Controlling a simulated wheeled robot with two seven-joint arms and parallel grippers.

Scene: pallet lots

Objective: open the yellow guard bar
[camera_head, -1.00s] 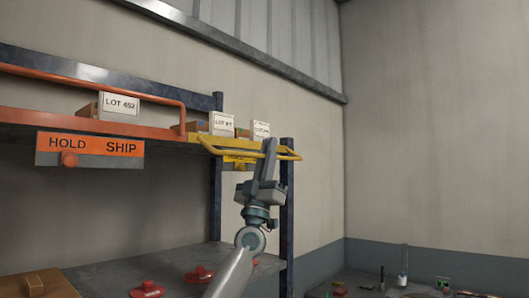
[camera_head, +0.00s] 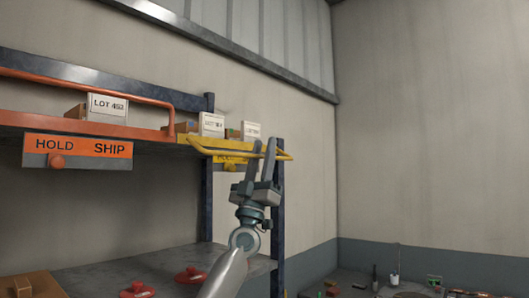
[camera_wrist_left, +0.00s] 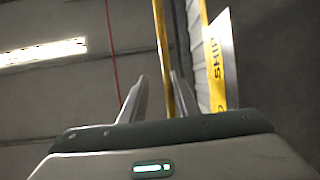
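The yellow guard bar (camera_head: 215,152) runs along the front of the upper shelf's right bay, in front of the yellow shelf edge. My left gripper (camera_head: 264,146) is raised at the bar's right part, with its two fingers pointing up and apart. In the left wrist view the bar (camera_wrist_left: 161,35) passes lengthwise into the gap between the open fingers (camera_wrist_left: 158,78), nearer the right finger. I cannot tell whether either finger touches it. My right gripper is not in view.
An orange bar (camera_head: 120,87) guards the left bay, above a HOLD SHIP sign (camera_head: 78,150). White lot boxes (camera_head: 211,124) stand behind the bars. A dark blue post (camera_head: 278,220) is close beside my left arm. Red-knobbed items (camera_head: 137,290) lie on the lower shelf.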

